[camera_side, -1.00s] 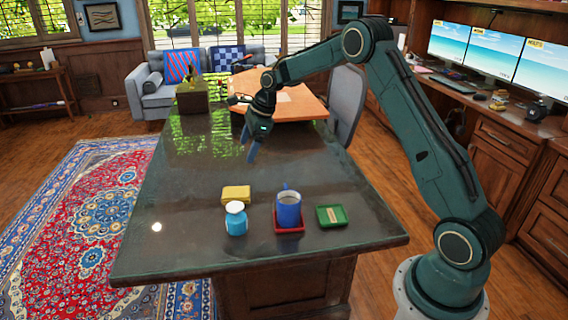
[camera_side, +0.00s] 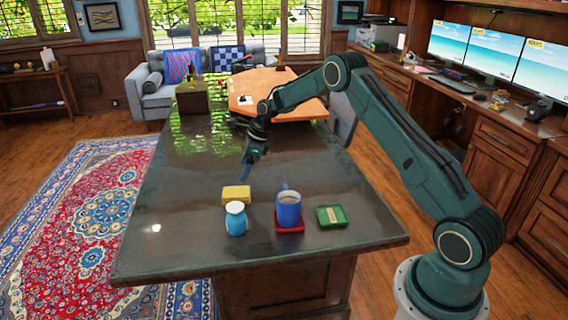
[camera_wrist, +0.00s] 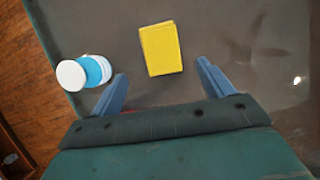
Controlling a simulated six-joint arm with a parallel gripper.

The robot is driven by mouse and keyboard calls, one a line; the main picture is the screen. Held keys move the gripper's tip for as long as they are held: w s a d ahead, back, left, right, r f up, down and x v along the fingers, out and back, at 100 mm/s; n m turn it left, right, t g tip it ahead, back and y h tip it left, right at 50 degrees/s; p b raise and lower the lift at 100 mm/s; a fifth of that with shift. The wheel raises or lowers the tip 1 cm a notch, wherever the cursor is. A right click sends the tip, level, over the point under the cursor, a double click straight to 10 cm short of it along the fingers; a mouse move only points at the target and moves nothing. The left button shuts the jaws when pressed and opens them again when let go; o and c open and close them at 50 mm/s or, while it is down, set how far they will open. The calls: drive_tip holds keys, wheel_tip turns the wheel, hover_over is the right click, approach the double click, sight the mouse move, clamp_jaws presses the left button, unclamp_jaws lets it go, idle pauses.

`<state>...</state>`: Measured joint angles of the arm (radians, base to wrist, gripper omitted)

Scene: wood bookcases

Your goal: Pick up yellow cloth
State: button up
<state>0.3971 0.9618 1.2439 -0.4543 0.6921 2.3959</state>
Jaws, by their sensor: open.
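The yellow cloth (camera_side: 236,195) is a small folded block lying on the dark glossy table (camera_side: 190,235), behind the blue jar. In the wrist view the yellow cloth (camera_wrist: 161,48) lies beyond the fingertips and between their lines, turned slightly. My gripper (camera_side: 245,174) points down above the table, just behind and a little right of the cloth in the side view. In the wrist view my gripper (camera_wrist: 160,82) has its two blue fingers wide apart with nothing between them.
A blue jar with white lid (camera_side: 236,219) stands in front of the cloth. A blue mug (camera_side: 289,209) sits on a red coaster (camera_side: 288,229), with a green tray (camera_side: 331,216) to its right. A dark box (camera_side: 193,97) and wooden board (camera_side: 275,92) are at the back.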

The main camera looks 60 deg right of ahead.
sight(237, 191)
drive_tip(key=shift+x, duration=2.15)
drive_tip(key=shift+w+f, duration=0.1)
drive_tip(key=shift+x, duration=2.5)
drive_tip(key=shift+d+f, duration=0.1)
drive_tip(key=shift+f, duration=0.2)
drive_tip(key=c, duration=1.1)
